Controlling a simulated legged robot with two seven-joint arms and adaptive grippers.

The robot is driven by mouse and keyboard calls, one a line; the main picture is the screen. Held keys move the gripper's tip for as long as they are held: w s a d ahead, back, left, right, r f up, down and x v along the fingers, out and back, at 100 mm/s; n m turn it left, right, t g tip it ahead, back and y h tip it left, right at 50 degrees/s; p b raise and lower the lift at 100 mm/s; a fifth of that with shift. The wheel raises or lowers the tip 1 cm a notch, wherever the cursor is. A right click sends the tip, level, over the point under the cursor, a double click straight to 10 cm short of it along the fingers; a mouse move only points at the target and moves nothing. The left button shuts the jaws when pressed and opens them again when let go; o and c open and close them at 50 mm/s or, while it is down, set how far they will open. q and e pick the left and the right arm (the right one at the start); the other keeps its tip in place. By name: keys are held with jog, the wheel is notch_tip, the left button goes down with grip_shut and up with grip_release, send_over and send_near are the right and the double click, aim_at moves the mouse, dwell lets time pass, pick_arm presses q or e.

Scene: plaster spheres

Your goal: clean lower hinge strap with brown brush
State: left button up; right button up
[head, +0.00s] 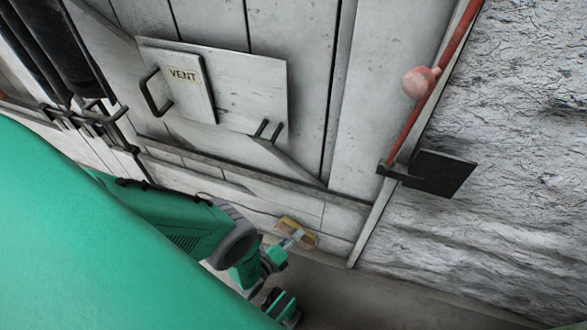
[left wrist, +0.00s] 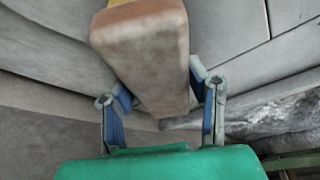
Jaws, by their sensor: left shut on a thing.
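A brush with a brown block (left wrist: 145,55) and a yellowish edge is held between the blue-padded fingers of my left gripper (left wrist: 163,88). In the head view the brush (head: 297,231) shows small, low in front of the pale planked door, and my left gripper (head: 290,242) is at its near side. The gripper is shut on the brush. A long strip (head: 240,175) crosses the lower door above the brush; I cannot tell whether it is the lower hinge strap. Contact between brush and door cannot be told.
A vent panel (head: 183,75) with a dark handle is on the door. A red pole (head: 420,112) with a pinkish knob (head: 420,82) and a dark plate (head: 438,172) stand at the right, before rough grey wall (head: 510,110). The floor (head: 370,290) shows bare at lower right.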

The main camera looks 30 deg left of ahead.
pick_arm(q)
jog(key=shift+s+a+r+p, duration=0.25)
jog(key=shift+a+r+p, duration=0.3)
jog(key=shift+a, duration=0.4)
jog(key=shift+w+d, duration=0.1)
jog(key=shift+w+d+f+b, duration=0.1)
jog(key=shift+d+f+b, duration=0.5)
jog(key=shift+d+b, duration=0.3)
jog(key=shift+w+d+f, duration=0.15)
jog(key=shift+d+f, duration=0.05)
jog(key=shift+d, duration=0.3)
jog(key=shift+w+d+f, duration=0.15)
jog(key=shift+d+f, duration=0.05)
jog(key=shift+d, duration=0.3)
jog(key=shift+s+a+r+p, duration=0.15)
jog(key=shift+a+r+p, duration=0.2)
jog(key=shift+a+p, duration=0.15)
jog(key=shift+s+a+r+p, duration=0.2)
jog(key=shift+a+r+p, duration=0.15)
jog(key=shift+a, duration=0.4)
jog(key=shift+s+a+r+p, duration=0.15)
jog(key=shift+a+r+p, duration=0.15)
jog(key=shift+a, duration=0.45)
